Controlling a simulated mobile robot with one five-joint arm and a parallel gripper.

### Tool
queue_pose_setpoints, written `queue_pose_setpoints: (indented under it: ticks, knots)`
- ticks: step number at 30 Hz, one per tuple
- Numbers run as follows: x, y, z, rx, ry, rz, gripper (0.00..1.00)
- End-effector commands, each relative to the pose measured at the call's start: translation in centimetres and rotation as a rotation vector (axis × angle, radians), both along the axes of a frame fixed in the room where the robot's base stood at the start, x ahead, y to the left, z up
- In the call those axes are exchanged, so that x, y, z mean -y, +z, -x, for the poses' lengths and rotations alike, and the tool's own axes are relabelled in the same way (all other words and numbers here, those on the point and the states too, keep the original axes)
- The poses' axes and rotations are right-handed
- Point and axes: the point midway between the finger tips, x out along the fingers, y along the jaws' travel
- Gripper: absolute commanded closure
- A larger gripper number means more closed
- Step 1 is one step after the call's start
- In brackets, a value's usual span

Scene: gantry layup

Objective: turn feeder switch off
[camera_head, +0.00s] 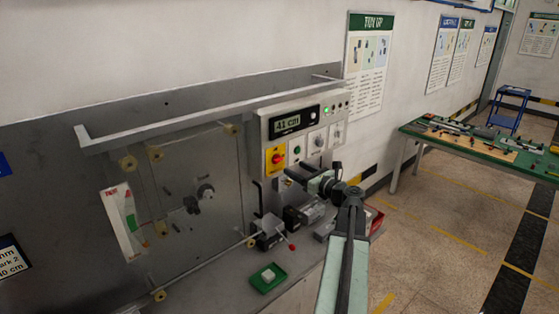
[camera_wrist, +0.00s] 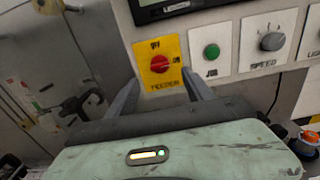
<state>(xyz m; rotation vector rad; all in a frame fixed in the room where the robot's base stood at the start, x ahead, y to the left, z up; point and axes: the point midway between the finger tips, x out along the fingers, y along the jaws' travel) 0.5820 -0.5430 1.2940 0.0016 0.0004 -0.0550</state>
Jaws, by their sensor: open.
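The feeder switch is a red rotary knob (camera_head: 278,158) on a yellow plate, at the lower left of the grey control panel (camera_head: 262,128). In the wrist view the red knob (camera_wrist: 160,64) sits at the middle of the plate, above the word FEEDER. Small marks show above and to the right of it, and its exact setting is hard to read. My gripper (camera_head: 305,173) is open and empty, in front of the panel and below right of the switch. In the wrist view its fingers (camera_wrist: 160,88) point at the plate, one toward each side, with the knob beyond them.
A green button (camera_wrist: 212,51) and a grey SPEED knob (camera_wrist: 272,41) sit right of the switch. The panel display (camera_head: 289,124) reads 41 cm. A clamp with a red-tipped lever (camera_head: 268,232) and a green tray (camera_head: 268,278) stand below. A green-topped table (camera_head: 415,128) is at right.

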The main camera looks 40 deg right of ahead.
Motion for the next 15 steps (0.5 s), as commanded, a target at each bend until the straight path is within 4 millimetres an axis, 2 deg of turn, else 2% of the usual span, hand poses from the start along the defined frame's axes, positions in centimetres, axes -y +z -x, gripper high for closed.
queue_pose_setpoints:
  ticks: [5, 12, 15]
  knots:
    - [0.3, 0.0, -1.4, 0.000, 0.001, 0.001, 0.40]
    - [1.0, 0.0, -5.5, -0.001, -0.005, 0.002, 0.40]
    - [1.2, 0.0, -6.6, -0.001, -0.008, 0.002, 0.40]
